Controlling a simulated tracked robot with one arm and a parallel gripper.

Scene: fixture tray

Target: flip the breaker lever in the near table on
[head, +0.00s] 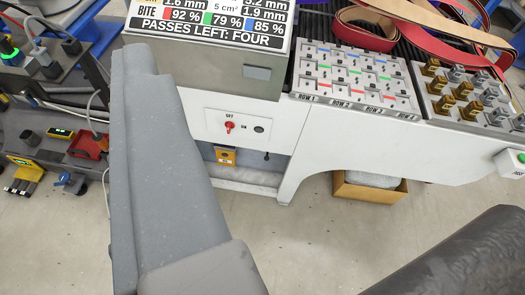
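A small red lever (229,127) sits on the white front panel (213,126) of the near table. The word OFF is above it and ON is to its right. The lever looks roughly upright, toward OFF, but it is too small to be sure. A dark round knob (259,129) is to its right on the same panel. A large grey part, which looks like a link of my own arm, fills the left foreground and ends left of the panel. I cannot make out my gripper's fingertips. Nothing covers the lever.
A display box (257,73) overhangs the panel. A yellow-orange box (226,157) sits below it. A cardboard box (370,188) stands underneath. Open floor lies in front.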

